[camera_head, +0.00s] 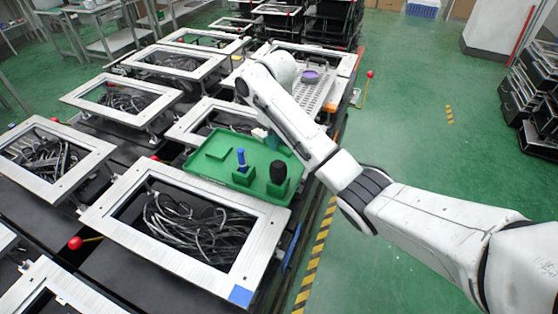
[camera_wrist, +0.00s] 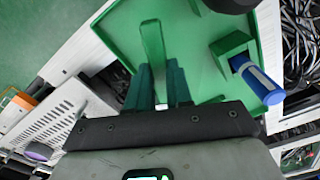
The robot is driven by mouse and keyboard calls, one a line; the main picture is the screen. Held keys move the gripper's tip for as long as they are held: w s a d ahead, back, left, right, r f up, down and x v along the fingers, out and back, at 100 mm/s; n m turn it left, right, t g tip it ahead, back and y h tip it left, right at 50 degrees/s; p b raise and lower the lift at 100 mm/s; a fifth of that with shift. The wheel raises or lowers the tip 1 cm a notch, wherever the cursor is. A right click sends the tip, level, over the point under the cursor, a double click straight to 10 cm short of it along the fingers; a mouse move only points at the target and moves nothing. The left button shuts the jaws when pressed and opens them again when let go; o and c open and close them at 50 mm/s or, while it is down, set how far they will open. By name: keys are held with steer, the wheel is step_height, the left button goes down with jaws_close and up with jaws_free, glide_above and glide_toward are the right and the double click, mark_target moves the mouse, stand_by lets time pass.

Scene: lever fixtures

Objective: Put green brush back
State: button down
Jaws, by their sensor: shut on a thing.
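My gripper (camera_wrist: 161,82) has its dark green fingers shut on a slim green piece, which I take to be the green brush (camera_wrist: 152,42); it sticks out beyond the fingertips. In the head view my gripper (camera_head: 272,140) is at the far right edge of the green tray (camera_head: 212,172), and the brush cannot be made out there. The tray (camera_wrist: 205,72) lies below and beyond the fingers in the wrist view. I cannot tell whether the brush touches it.
A blue item (camera_head: 241,158) stands in a green holder on the tray, with a black item (camera_head: 279,171) in another holder to its right. Framed cable bins (camera_head: 190,235) surround the tray. A perforated metal tray (camera_head: 312,90) with a purple object (camera_head: 311,76) lies behind.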

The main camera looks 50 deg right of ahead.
step_height(320, 180, down, 2)
steer(key=shift+f+b, duration=0.1)
steer(key=shift+b, duration=0.3)
steer(key=shift+f, duration=2.05)
steer(key=c, duration=1)
jaws_free()
steer(key=shift+r, duration=0.4)
step_height(320, 180, up, 10)
steer(key=p, duration=0.4)
steer(key=shift+d+f+p, duration=0.15)
steer(key=shift+f+p, duration=0.1)
steer(key=shift+p, duration=0.05)
steer(key=shift+w+r+b, duration=0.1)
steer(key=shift+r+b, duration=0.2)
steer(key=shift+r, duration=0.55)
